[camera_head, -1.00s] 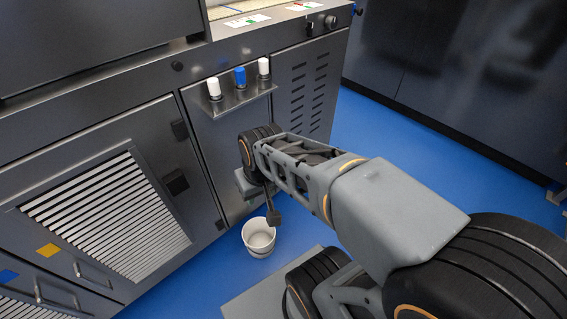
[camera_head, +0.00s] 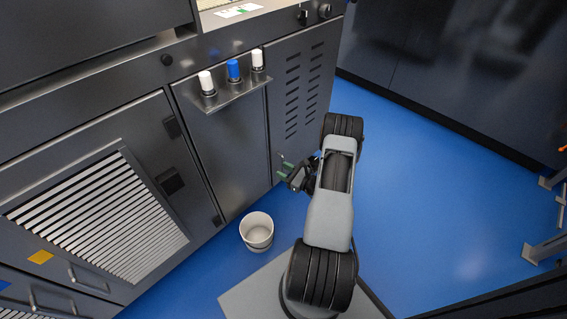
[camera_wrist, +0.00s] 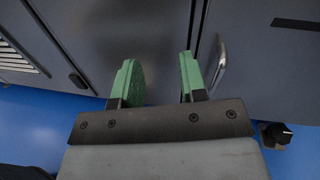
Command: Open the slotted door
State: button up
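The slotted door (camera_head: 298,98) is the dark grey panel with two columns of slots, right of the plain panel in the head view. It looks closed. In the wrist view the door (camera_wrist: 265,65) fills the upper right, with a vertical metal handle (camera_wrist: 219,66) near its left edge. My gripper (camera_head: 286,170) is low in front of the machine, near the door's lower left. In the wrist view my gripper (camera_wrist: 158,75) has its two green fingers apart with nothing between them. The handle is just right of the right finger, outside the gap.
A white bucket (camera_head: 257,239) stands on the blue floor left of my arm. A small shelf (camera_head: 234,95) with white and blue capped items juts out above. A louvred door (camera_head: 105,205) is at left. Blue floor (camera_head: 430,190) is open at right. A black knob (camera_wrist: 277,134) shows lower right.

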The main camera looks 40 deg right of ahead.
jog(key=s+d+f+m+t+h, duration=0.1)
jog(key=s+d+f+m+h, duration=0.3)
jog(key=d+f+m+h, duration=0.3)
jog(key=shift+n, duration=0.6)
jog(key=w+b, duration=0.1)
jog(key=w, duration=0.3)
jog(key=w+b, duration=0.1)
jog(key=w, duration=0.4)
jog(key=w+a+b, duration=0.1)
jog(key=w+b, duration=0.1)
jog(key=w, duration=0.2)
jog(key=shift+w+f, duration=0.15)
jog(key=shift+f, duration=0.2)
grip_shut()
